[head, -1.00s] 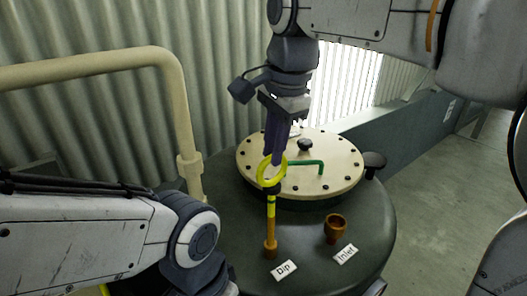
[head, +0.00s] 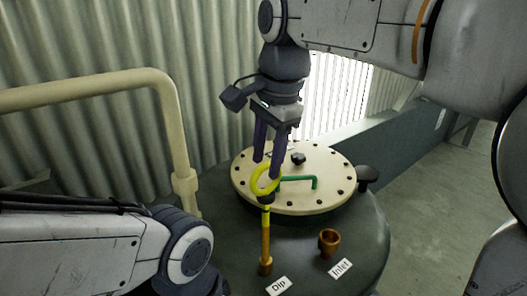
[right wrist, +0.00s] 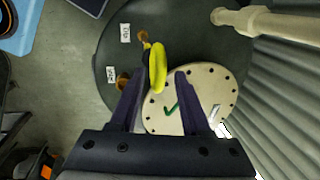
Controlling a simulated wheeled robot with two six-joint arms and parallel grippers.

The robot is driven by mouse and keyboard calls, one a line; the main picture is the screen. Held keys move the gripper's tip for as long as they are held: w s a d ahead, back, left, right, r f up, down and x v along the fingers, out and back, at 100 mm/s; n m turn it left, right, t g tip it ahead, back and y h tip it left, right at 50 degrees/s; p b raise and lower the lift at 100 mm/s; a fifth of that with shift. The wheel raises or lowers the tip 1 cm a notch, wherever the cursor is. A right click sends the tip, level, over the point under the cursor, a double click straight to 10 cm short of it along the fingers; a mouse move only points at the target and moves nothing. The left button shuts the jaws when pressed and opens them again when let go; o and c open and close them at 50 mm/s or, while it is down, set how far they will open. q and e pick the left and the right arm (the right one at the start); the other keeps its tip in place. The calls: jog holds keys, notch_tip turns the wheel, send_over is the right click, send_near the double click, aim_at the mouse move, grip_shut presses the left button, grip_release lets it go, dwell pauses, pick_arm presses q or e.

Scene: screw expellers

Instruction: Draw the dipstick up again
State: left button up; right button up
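The dipstick has a yellow ring handle (head: 265,179) over a dark collar, with a yellow and orange shaft (head: 265,232) standing upright in a brass fitting (head: 265,266) beside the "Dip" label (head: 278,286). My right gripper (head: 267,168) points down at the ring, its two dark fingers spread apart. In the right wrist view the ring (right wrist: 158,67) shows between the open fingertips (right wrist: 163,68), closer to the left finger; I cannot tell whether they touch. My left gripper is out of view; only its arm shows at the lower left.
A brass inlet cup (head: 328,242) stands to the right. A cream pipe (head: 172,120) rises at left before the corrugated wall.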

jog(key=shift+r, duration=0.5)
notch_tip(320, 180, up, 9)
jog(key=s+d, duration=0.1)
jog(key=shift+s+b, duration=0.4)
jog(key=shift+b, duration=0.05)
